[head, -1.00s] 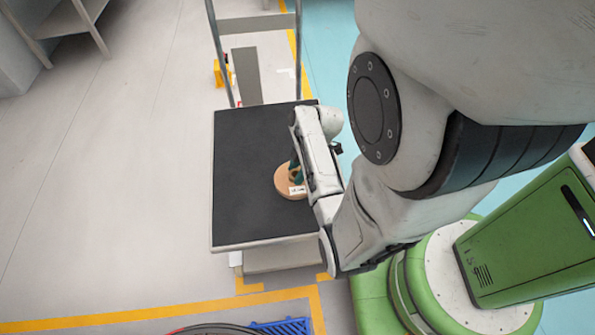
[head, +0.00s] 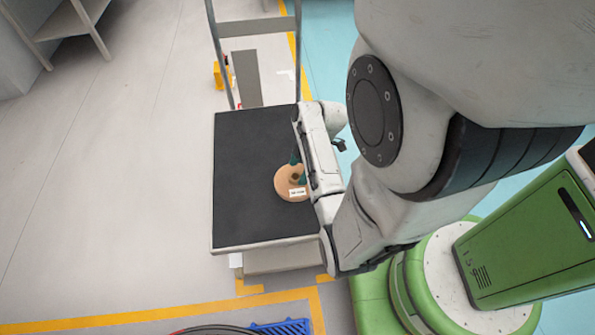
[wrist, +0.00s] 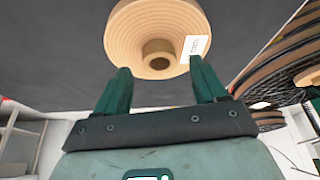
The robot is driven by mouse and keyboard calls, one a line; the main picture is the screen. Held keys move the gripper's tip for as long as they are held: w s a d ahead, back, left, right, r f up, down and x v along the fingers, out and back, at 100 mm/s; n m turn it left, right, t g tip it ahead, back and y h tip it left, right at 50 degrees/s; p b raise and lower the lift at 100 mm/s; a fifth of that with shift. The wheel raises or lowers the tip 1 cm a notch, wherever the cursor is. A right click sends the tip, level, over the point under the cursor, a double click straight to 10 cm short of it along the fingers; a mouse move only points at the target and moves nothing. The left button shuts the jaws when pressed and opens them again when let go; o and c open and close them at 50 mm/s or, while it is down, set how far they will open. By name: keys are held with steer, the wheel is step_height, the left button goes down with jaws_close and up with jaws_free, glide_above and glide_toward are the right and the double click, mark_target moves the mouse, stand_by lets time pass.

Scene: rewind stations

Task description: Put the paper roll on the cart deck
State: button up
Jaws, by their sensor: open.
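The paper roll (head: 284,187) is a tan ring with a hollow core and a white label. It rests on the black cart deck (head: 245,225), toward the deck's right edge. In the wrist view the roll (wrist: 140,38) lies just beyond my gripper (wrist: 160,78), whose two green fingers are spread apart with nothing between them. In the head view my gripper (head: 299,170) is at the roll's upper right, partly hidden by my wrist. The roll's right edge is partly covered by my arm in that view.
The cart's grey handle frame (head: 257,26) rises at the far end of the deck. A blue slatted item (head: 285,328) and a dark round object lie at the bottom edge. A yellow item (head: 221,74) stands behind the cart. The left of the deck is bare.

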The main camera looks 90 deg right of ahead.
steer(key=p+v, duration=0.2)
steer(key=v, duration=0.8)
steer(key=w+a+f+m+g, duration=0.1)
steer(key=w+a+m+g, duration=0.15)
steer(key=w+a, duration=1.05)
steer(key=w+a+r+m+h, duration=0.1)
steer(key=w+a, duration=0.3)
steer(key=a, duration=1)
steer(key=shift+a+r+g, duration=0.35)
steer(key=shift+a+r, duration=0.05)
steer(key=shift+r, duration=0.1)
steer(key=shift+w, duration=0.15)
step_height(320, 180, up, 9)
steer(key=p, duration=0.8)
steer(key=shift+f, duration=0.15)
